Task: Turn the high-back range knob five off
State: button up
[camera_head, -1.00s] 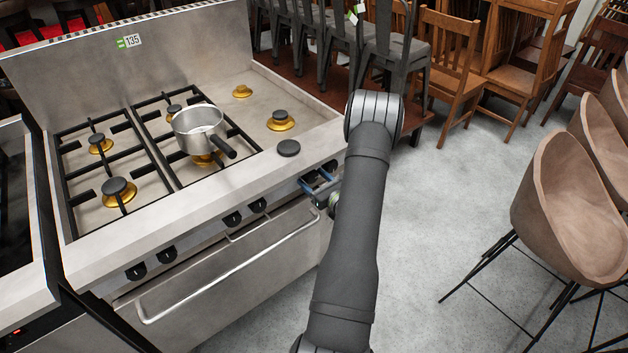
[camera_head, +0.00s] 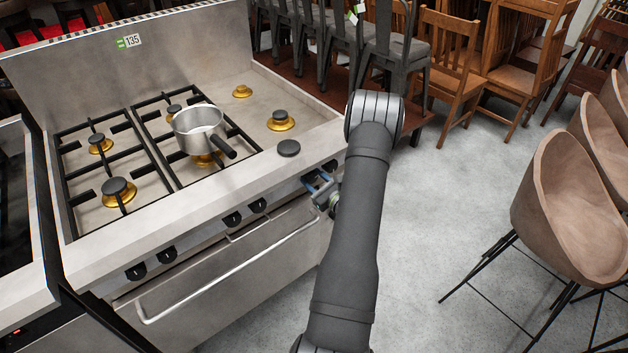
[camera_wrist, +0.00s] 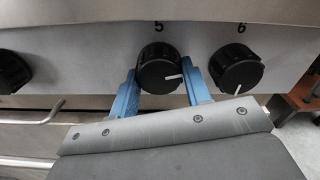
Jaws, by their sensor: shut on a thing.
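The high-back range (camera_head: 195,205) stands at the left in the head view. In the wrist view, black knob five (camera_wrist: 158,66) sits under the printed number 5 on the steel front panel, its white mark pointing to the right. My gripper (camera_wrist: 159,74) has one blue finger on each side of this knob and is shut on it. In the head view, my gripper (camera_head: 321,184) is at the right end of the knob row, where my arm hides part of the panel.
Knob six (camera_wrist: 236,68) is close to the right finger. Another knob (camera_wrist: 12,72) is farther left. The oven handle (camera_head: 225,270) runs below the knobs. A saucepan (camera_head: 199,130) stands on the hob. Clear floor (camera_head: 440,220) lies to the right.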

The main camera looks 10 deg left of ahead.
jog(key=n, duration=1)
jog(key=shift+n, duration=0.4)
jog(key=shift+r+n, duration=0.1)
jog(key=shift+n, duration=1.9)
jog(key=o, duration=1)
jog(key=shift+d, duration=0.1)
jog(key=v, duration=1.7)
jog(key=shift+s+d+r, duration=0.1)
jog(key=shift+d, duration=0.05)
jog(key=x, duration=1.7)
jog(key=shift+w+a, duration=0.2)
